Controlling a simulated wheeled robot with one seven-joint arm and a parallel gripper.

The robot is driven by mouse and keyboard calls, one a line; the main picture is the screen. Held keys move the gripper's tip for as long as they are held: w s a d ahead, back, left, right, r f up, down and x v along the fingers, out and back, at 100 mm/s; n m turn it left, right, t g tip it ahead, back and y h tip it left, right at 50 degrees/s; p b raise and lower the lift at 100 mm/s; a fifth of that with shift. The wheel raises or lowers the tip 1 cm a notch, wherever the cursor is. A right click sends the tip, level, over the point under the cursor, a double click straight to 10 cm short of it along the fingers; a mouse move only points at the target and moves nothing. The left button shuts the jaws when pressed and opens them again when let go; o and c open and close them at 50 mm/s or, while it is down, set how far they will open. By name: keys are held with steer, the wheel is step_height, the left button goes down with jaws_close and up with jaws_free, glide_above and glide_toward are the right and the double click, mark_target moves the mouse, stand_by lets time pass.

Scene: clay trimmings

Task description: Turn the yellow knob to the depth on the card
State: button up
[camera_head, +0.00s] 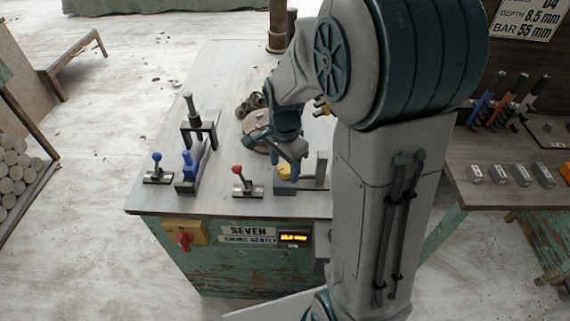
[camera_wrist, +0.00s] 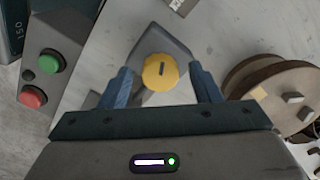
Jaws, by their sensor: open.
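The yellow knob (camera_wrist: 160,72) is round with a dark slot-like mark on its top, and sits on a grey block (camera_wrist: 176,42). In the head view the knob (camera_head: 284,170) is on the right part of the bench top. My gripper (camera_wrist: 167,84) is open, its blue fingers on either side of the knob; I cannot tell whether they touch it. In the head view my gripper (camera_head: 291,165) is over the knob. The card (camera_head: 527,14) at the top right reads depth 8.5 mm and bar 55 mm. A small lit display (camera_head: 294,238) is on the bench front, its digits too blurred to read.
A red-knobbed lever (camera_head: 238,172) stands left of the knob. A round wooden disc (camera_wrist: 270,85) lies close by. A green button (camera_wrist: 49,60) and a red button (camera_wrist: 33,96) are at the wrist view's left. A side table (camera_head: 500,202) holds small blocks.

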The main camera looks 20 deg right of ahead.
steer(key=shift+c, duration=0.4)
steer(key=c, duration=0.9)
steer(key=shift+n, duration=0.3)
steer(key=n, duration=0.2)
steer(key=shift+n, duration=0.4)
steer(key=n, duration=0.3)
steer(key=shift+n, duration=0.4)
steer(key=n, duration=0.3)
steer(key=shift+n, duration=0.3)
steer(key=shift+d+n, duration=0.1)
steer(key=shift+n, duration=1.8)
